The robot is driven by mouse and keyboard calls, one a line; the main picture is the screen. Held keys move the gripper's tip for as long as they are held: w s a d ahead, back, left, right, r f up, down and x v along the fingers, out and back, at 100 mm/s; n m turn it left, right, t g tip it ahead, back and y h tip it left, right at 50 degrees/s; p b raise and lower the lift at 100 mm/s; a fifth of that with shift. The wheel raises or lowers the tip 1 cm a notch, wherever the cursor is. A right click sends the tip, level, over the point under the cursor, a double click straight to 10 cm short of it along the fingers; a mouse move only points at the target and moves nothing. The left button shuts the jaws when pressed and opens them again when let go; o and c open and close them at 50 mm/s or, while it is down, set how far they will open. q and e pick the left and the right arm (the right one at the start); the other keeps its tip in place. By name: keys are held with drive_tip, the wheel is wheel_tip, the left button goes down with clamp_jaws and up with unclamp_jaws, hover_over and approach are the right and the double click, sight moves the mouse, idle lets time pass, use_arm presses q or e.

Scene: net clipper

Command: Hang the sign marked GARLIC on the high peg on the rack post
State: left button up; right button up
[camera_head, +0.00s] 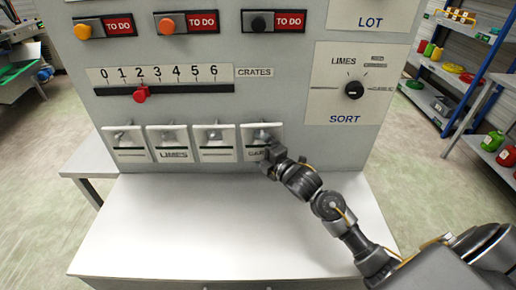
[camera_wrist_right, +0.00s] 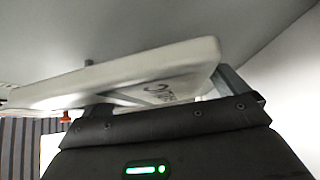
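Several white signs hang in a row low on the grey panel in the head view. The rightmost sign (camera_head: 255,136) has lettering partly covered by my right gripper (camera_head: 271,152); the visible start looks like GA. In the right wrist view a white sign plate (camera_wrist_right: 150,68) slants close across the fingers, its dark lettering partly readable. My right gripper (camera_wrist_right: 170,98) has its fingers well apart, with the sign's lower part at them. Whether they touch it is unclear. My left gripper is out of view. I cannot make out the rack post or its high peg.
A sign marked LIMES (camera_head: 173,145) hangs second from left. A slider with a red knob (camera_head: 141,93) and a dial (camera_head: 354,89) are on the panel above. The white worktop (camera_head: 215,225) below is clear. Shelves (camera_head: 465,95) with coloured containers stand at right.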

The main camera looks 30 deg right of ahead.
drive_tip(key=shift+s+d+f+b, duration=0.1)
drive_tip(key=shift+s+b, duration=0.2)
drive_tip(key=b+v, duration=0.3)
drive_tip(key=v, duration=0.7)
drive_tip(key=shift+s+a+r, duration=0.15)
drive_tip(key=shift+a+r, duration=0.05)
drive_tip(key=shift+r, duration=0.25)
